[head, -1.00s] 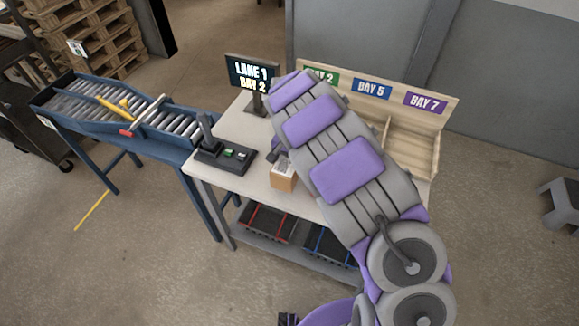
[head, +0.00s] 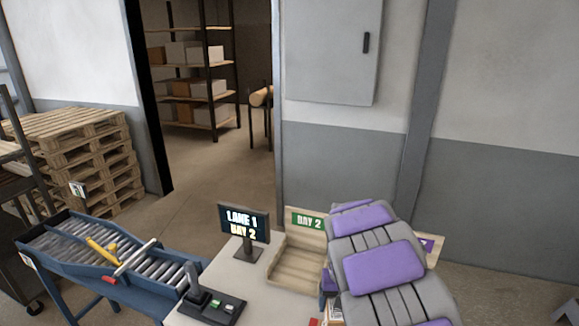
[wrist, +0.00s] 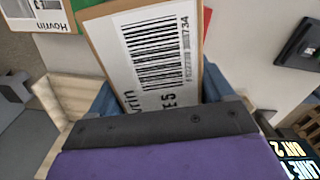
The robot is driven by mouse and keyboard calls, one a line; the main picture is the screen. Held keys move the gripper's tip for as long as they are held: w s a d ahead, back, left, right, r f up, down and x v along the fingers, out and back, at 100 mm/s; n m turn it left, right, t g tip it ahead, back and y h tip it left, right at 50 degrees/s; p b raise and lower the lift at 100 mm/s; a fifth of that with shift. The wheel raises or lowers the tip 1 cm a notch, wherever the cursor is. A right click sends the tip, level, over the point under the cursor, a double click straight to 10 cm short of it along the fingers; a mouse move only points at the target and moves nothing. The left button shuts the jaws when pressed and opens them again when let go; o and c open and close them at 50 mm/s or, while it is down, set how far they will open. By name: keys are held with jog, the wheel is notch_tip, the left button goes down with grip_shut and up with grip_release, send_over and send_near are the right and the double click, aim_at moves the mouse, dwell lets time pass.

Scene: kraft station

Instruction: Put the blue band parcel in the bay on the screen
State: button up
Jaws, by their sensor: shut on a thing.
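My gripper (wrist: 162,92) is shut on a cardboard parcel (wrist: 150,50) in the wrist view. In the head view my arm hides most of the gripper and parcel. The screen (head: 243,223) reads LANE 1, BAY 2. Bay 2 (head: 298,265), under a green sign (head: 308,220), looks empty where it shows. My arm covers the Bay 5 sign and most of Bay 7.
Another labelled parcel (wrist: 48,15) shows at the wrist view's upper left. A control box with a lever (head: 212,308) stands on the table (head: 258,297). A roller conveyor (head: 75,250) is at left. Pallets (head: 85,150) and a wall cabinet (head: 330,50) stand behind.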

jog(key=shift+s+d+r, duration=0.15)
jog(key=shift+s+d, duration=0.15)
jog(key=shift+d, duration=0.2)
jog(key=shift+a, duration=0.1)
jog(key=shift+a, duration=0.15)
